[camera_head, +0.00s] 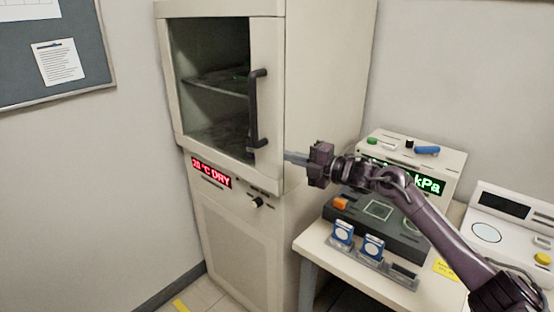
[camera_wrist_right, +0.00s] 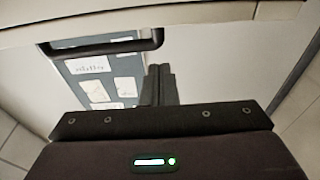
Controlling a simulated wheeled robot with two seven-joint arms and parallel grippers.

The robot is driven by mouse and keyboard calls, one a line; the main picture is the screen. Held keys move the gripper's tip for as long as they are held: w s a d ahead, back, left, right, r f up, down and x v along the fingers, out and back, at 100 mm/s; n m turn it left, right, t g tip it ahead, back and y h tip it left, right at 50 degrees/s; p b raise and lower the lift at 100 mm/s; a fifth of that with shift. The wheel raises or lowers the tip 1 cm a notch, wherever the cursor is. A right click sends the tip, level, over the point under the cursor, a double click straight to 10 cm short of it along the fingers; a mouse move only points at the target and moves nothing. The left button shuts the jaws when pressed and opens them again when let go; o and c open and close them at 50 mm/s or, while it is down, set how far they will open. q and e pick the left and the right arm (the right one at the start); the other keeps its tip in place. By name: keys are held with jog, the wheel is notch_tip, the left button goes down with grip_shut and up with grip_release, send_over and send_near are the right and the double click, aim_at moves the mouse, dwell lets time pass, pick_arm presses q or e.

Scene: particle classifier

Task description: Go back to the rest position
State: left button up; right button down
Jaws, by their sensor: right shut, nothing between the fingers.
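My right gripper (camera_head: 290,157) is shut and empty, at the right edge of the beige drying cabinet's door (camera_head: 267,150), just right of the lower end of the black handle (camera_head: 253,108). Whether its fingertips touch the door I cannot tell. In the right wrist view the shut fingers (camera_wrist_right: 159,85) point toward the pale door, with the black handle (camera_wrist_right: 100,47) across the view beyond them. The cabinet door appears shut, with dark shelves showing behind its glass. My left gripper is not in view.
A red display (camera_head: 211,172) on the cabinet reads "20 °C DRY". At right, a table (camera_head: 330,255) carries a dark device (camera_head: 400,236) with an orange block, blue-framed filter holders (camera_head: 373,247), a kPa instrument (camera_head: 440,160) and a white balance (camera_head: 487,233).

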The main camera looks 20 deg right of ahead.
jog(key=s+a+f+m+h, duration=0.3)
jog(key=s+a+f+m, duration=0.25)
jog(key=f, duration=0.35)
jog(key=s+a+f+m+h, duration=0.3)
jog(key=s+a+f+m, duration=0.25)
jog(key=f, duration=0.35)
jog(key=s+d+f+m+g+h, duration=0.1)
jog(key=s+f+m+g+h, duration=0.45)
jog(key=s, duration=0.85)
jog(key=s+d+f+m+g+y, duration=0.1)
jog(key=s+f+m+g, duration=0.2)
jog(key=s+m+g, duration=0.75)
jog(key=s+f+n+t, duration=0.2)
jog(key=s+f, duration=0.1)
jog(key=f, duration=1.1)
jog(key=s+f+n+t, duration=0.1)
jog(key=s+f+t, duration=0.1)
jog(key=f, duration=1.2)
jog(key=s+d+f, duration=0.2)
jog(key=s+f, duration=0.7)
jog(key=s, duration=0.1)
jog(key=s+d+f, duration=0.1)
jog(key=s+f, duration=0.9)
jog(key=shift+d+n+g+h+b, duration=0.3)
jog(key=shift+d+g+h+b, duration=0.05)
jog(key=shift+g+b, duration=0.05)
